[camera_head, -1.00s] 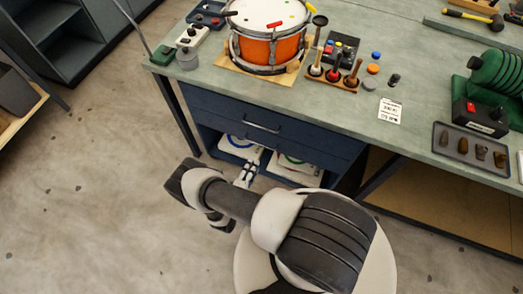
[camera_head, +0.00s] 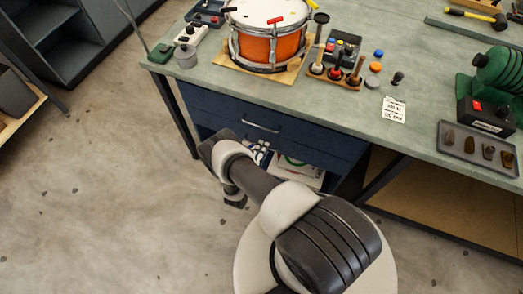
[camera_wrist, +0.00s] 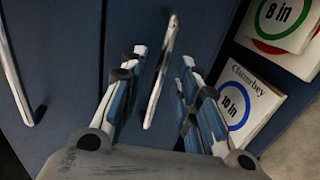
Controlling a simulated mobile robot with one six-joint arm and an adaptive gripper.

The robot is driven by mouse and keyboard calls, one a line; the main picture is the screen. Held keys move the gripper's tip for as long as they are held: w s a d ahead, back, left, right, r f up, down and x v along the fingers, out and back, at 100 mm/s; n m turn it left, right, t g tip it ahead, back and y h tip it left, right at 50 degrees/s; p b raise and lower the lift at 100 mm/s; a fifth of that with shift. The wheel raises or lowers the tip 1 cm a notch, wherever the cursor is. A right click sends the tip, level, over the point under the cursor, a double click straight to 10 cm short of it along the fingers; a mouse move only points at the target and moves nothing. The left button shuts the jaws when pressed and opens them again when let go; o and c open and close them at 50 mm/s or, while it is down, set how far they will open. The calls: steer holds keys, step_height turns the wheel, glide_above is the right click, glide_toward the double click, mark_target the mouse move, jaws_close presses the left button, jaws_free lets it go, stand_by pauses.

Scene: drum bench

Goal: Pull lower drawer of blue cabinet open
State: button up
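The blue cabinet (camera_head: 200,103) sits under the bench, with two drawer fronts stacked above an open shelf. The upper drawer's bar handle (camera_head: 262,127) is clear in the head view and also shows at the left of the wrist view (camera_wrist: 15,75). The lower drawer (camera_head: 325,160) looks shut; its handle (camera_wrist: 160,75) lies between my fingers in the wrist view and is hidden by my gripper in the head view. My gripper (camera_wrist: 163,58) is open, one finger on each side of this handle, with visible gaps. I cannot tell how deep the fingers reach past the bar.
The bench top (camera_head: 340,105) above carries a drum (camera_head: 268,45), mallets in a wooden rack (camera_head: 335,76) and a dark tray (camera_head: 478,150). White packs with coloured rings (camera_wrist: 240,105) lie on the shelf beneath the drawers. The floor (camera_head: 100,200) in front is clear.

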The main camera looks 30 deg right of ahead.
jaws_close()
stand_by(0.6)
